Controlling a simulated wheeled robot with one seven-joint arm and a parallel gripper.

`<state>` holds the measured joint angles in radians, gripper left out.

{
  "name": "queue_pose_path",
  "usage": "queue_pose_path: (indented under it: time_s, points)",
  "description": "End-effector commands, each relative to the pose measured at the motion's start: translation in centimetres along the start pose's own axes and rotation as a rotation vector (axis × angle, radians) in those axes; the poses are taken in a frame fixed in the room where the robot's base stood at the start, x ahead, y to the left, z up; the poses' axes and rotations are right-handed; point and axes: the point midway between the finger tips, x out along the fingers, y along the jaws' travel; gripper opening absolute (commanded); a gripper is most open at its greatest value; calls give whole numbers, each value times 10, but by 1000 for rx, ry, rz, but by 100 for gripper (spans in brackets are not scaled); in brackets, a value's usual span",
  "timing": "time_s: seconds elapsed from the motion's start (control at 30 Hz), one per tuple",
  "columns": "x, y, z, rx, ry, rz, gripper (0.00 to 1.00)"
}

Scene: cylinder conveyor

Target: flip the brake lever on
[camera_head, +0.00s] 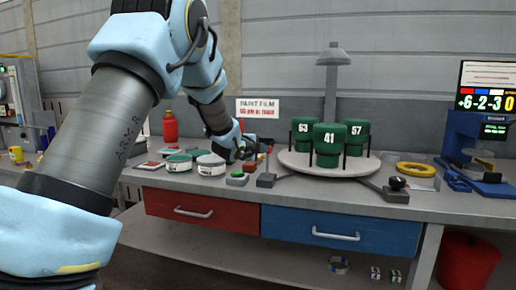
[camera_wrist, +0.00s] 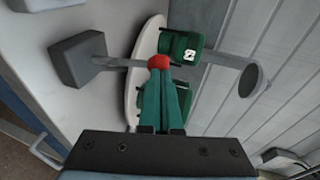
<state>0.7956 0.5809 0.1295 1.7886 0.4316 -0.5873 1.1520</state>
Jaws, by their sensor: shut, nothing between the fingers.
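The brake lever appears to be the dark block (camera_head: 266,181) with a thin rod on the bench, left of the round turntable. In the wrist view its grey block (camera_wrist: 80,58) is at upper left, and the rod runs right to a red knob (camera_wrist: 158,62). My gripper (camera_wrist: 161,76) is shut and empty, its green fingers pointing at the knob. The fingertips overlap the knob's lower edge in the picture; I cannot tell whether they touch. In the head view my gripper (camera_head: 246,150) is just above and left of the block, and the knob is hard to make out.
A pale turntable (camera_head: 304,171) carries green canisters marked 63, 41 and 57 close by. A small box with a green button (camera_head: 237,178) and round tins (camera_head: 211,164) stand left of the lever. A black knob (camera_head: 397,183) and a yellow ring (camera_head: 415,169) lie to the right.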

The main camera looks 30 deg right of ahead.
Motion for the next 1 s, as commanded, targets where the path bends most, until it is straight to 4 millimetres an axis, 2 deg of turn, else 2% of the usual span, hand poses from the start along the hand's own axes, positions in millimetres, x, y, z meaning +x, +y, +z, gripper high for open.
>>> queue_pose_path:
  time_s: [0.03, 0.27, 0.6, 1.0]
  points:
    - [2, -13, 1, -5, -1, 37, 0]
    - [19, -14, 5, -29, -2, 177, 0]
    - [32, -12, 6, -28, 0, 176, 0]
    - [35, -12, 6, -28, 0, 173, 0]
